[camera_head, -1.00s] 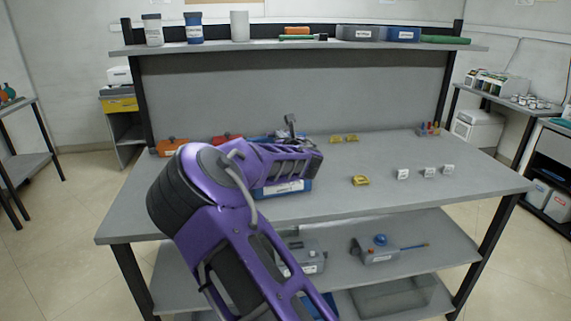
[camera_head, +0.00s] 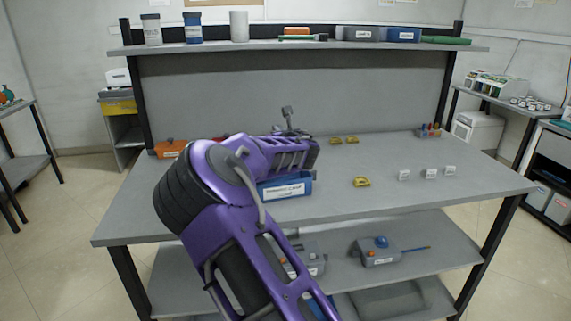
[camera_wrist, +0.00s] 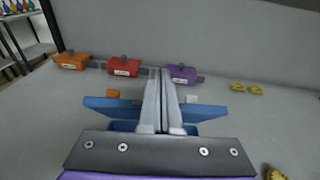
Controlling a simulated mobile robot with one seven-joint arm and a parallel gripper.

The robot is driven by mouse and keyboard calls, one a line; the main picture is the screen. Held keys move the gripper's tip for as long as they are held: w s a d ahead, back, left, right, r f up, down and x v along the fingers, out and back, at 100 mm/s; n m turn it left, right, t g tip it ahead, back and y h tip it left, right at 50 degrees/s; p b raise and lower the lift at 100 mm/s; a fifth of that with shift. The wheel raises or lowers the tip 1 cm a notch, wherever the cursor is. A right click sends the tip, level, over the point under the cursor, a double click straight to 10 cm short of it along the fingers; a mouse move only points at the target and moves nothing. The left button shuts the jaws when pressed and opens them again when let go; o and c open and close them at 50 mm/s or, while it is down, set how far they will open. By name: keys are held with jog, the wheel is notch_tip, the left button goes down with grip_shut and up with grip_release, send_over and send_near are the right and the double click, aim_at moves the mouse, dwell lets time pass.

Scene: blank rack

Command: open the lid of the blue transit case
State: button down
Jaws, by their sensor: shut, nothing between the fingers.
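The blue transit case (camera_head: 285,188) sits on the workbench, with a white label on its front, partly hidden behind my arm. In the wrist view, a wide blue panel (camera_wrist: 108,107) shows on both sides of my fingers, with more blue below it. The panel looks like the case's lid, but how far it stands open I cannot tell. My gripper (camera_wrist: 160,75) is shut and empty, its fingers in front of the middle of the blue panel. Whether they touch it I cannot tell.
Orange (camera_wrist: 72,61), red (camera_wrist: 124,67) and purple (camera_wrist: 183,74) cases stand behind on the bench (camera_head: 335,210). Yellow pieces (camera_head: 361,182) and white labelled blocks (camera_head: 430,173) lie to the right. An upper shelf (camera_head: 300,45) spans the back. The bench's front right is clear.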

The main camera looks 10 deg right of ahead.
jog(key=shift+s, duration=0.15)
dwell(0.8)
jog(key=s+d+r, duration=0.1)
jog(key=s, duration=1.5)
jog(key=shift+s+d+r, duration=0.2)
jog(key=shift+s+r, duration=0.15)
jog(key=shift+r, duration=0.05)
